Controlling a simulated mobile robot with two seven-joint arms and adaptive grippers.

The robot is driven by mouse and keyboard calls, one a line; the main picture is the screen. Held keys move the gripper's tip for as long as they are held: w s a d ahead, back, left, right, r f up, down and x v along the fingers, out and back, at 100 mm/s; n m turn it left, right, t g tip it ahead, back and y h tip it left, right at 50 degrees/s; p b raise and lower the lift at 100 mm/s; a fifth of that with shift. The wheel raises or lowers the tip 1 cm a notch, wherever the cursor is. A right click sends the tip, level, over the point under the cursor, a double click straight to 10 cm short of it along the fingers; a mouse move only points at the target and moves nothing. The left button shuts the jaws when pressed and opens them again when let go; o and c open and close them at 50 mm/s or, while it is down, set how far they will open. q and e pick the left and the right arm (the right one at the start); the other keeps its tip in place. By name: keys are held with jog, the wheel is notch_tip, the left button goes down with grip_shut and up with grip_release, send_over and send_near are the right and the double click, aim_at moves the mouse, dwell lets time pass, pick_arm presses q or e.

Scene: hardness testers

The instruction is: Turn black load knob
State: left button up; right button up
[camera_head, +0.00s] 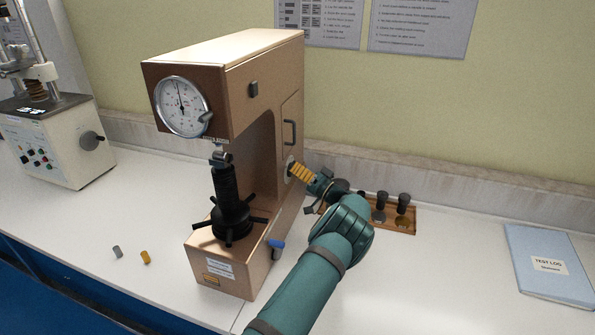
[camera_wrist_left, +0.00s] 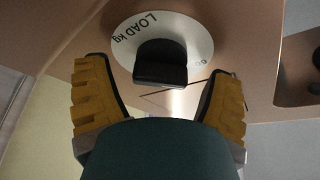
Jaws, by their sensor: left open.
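The black load knob (camera_wrist_left: 160,62) sits on a white round dial plate marked "LOAD kg" (camera_wrist_left: 133,36) on the tan side of the hardness tester (camera_head: 262,75). In the head view the plate's pale edge (camera_head: 289,166) shows on the tester's right side, but the knob is mostly hidden by my fingers. My left gripper (camera_head: 301,173) has yellow ribbed fingers and is at the dial. In the left wrist view its fingers are spread wide, one on each side of the knob, with visible gaps; I see no contact. My right gripper is not in view.
A rack with dark-topped pieces (camera_head: 401,220) stands beside my left arm. A door handle (camera_head: 289,133) sticks out above the dial. A blue test log (camera_head: 548,262) lies at right.

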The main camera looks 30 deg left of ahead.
pick_arm(q)
jog(key=c, duration=1.2)
jog(key=m+h, duration=0.1)
jog(key=m, duration=0.1)
jog(key=m+t, duration=0.1)
jog(key=m, duration=0.2)
jog(key=shift+h, duration=0.4)
jog(key=m, duration=0.2)
jog(key=m+h, duration=0.1)
jog(key=m, duration=0.1)
jog(key=shift+m+t+h, duration=0.3)
jog(key=shift+m, duration=0.1)
jog(key=m+h+p, duration=0.1)
jog(key=m, duration=0.3)
jog(key=shift+g+h+p, duration=0.35)
jog(key=shift+g+h, duration=0.05)
jog(key=shift+f+m+g+h+p, duration=0.15)
jog(key=shift+m+g+h+p, duration=0.55)
jog(key=shift+m, duration=0.9)
jog(key=shift+d, duration=0.1)
